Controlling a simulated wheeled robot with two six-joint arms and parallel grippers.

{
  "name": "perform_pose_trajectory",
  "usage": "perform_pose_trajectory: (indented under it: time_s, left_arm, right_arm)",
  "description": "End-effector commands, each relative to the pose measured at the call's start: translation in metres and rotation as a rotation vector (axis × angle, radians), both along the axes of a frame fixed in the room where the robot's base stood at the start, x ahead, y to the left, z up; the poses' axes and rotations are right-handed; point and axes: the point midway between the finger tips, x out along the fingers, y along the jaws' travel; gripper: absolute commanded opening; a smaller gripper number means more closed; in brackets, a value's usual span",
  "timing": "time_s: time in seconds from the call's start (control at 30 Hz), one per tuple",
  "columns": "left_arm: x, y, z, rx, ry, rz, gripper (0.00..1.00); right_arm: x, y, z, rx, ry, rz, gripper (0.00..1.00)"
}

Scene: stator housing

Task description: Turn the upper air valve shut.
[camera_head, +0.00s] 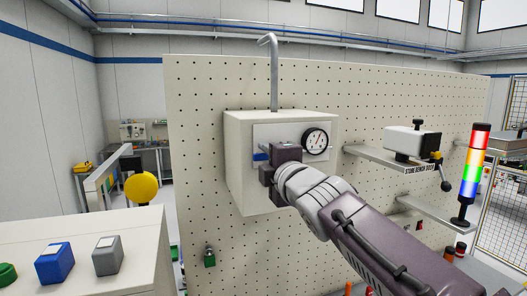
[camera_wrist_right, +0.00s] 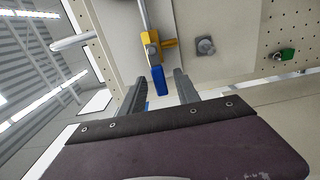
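The air valve has a yellow body (camera_wrist_right: 151,45) and a blue lever (camera_wrist_right: 158,80), seen in the right wrist view on the front of a pale box (camera_head: 240,165). In the head view a blue piece (camera_head: 261,156) shows just left of my gripper; the rest is hidden behind it. My right gripper (camera_wrist_right: 160,84) is open, with its fingers on either side of the blue lever's end. I cannot tell whether either finger touches it. In the head view my right gripper (camera_head: 268,165) is at the box's front, left of the round gauge (camera_head: 315,141). My left gripper is not in view.
A bent pipe (camera_head: 274,75) rises from the box. A grey knob (camera_wrist_right: 205,46) is right of the valve in the wrist view. A green item (camera_head: 210,257) hangs on the pegboard (camera_head: 195,110). A shelf (camera_head: 390,160) and coloured light tower (camera_head: 473,170) stand right.

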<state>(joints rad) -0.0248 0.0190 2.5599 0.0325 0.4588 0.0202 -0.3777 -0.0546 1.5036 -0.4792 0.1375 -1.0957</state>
Motion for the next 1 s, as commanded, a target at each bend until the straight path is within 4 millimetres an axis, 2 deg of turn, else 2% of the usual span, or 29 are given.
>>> perform_pose_trajectory:
  time_s: [0.13, 0.4, 0.43, 0.57, 1.0]
  left_arm:
    - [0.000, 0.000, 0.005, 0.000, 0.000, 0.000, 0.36]
    - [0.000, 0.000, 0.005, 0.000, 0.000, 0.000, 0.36]
    - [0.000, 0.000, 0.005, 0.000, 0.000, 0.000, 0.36]
    - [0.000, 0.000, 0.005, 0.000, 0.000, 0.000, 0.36]
    - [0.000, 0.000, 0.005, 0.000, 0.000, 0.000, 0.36]
  right_arm:
    - [0.016, 0.005, 0.001, 0.000, 0.000, 0.000, 0.38]
    - [0.019, 0.006, 0.000, 0.000, -0.001, 0.000, 0.38]
    - [0.019, 0.006, 0.000, 0.000, -0.001, 0.000, 0.35]
    - [0.019, 0.006, 0.000, 0.000, -0.001, 0.000, 0.00]
    - [0.019, 0.006, 0.000, 0.000, -0.001, 0.000, 0.00]
